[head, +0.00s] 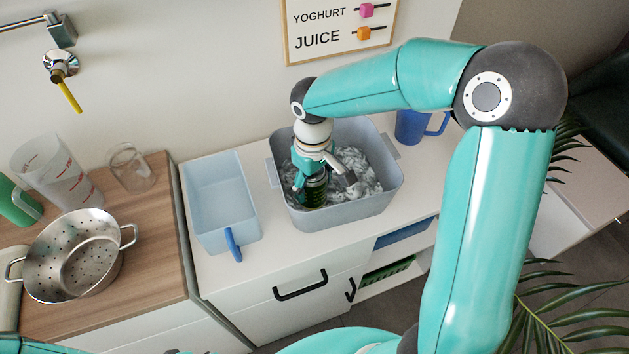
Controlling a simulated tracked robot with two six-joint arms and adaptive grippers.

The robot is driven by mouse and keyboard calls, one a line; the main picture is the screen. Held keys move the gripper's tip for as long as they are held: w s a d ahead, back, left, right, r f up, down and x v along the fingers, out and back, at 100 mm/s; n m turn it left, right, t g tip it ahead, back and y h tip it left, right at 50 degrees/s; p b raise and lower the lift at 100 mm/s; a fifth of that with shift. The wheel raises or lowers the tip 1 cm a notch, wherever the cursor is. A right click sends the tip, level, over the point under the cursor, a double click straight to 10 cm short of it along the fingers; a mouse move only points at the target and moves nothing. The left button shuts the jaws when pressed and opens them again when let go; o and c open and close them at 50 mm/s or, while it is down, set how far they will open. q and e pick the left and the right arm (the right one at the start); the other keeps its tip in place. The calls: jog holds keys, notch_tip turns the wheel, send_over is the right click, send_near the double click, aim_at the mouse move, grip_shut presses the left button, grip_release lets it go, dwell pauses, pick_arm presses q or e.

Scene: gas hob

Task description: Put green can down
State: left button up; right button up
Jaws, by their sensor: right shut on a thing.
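The green can (314,190) is dark green with a dark top and stands roughly upright inside the grey-blue tub (338,220). My right gripper (320,178) reaches down into the tub from above and is shut on the can. Grey and white crumpled material (358,170) lies in the tub around and behind the can. The can's lower end is low in the tub, and I cannot tell whether it touches the bottom. My left gripper does not show; only a bit of teal arm is at the lower left edge.
A light blue bin (222,205) with a blue handle stands left of the tub. A blue mug (412,127) is behind it on the right. A steel colander (75,255), measuring jug (58,172) and glass mug (131,167) stand on the wooden top. White counter in front of the tub is narrow.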

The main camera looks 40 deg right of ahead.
jog(key=shift+f, duration=0.15)
jog(key=o, duration=1.5)
notch_tip(320, 180, up, 12)
jog(key=shift+r+p, duration=0.2)
jog(key=shift+p, duration=0.15)
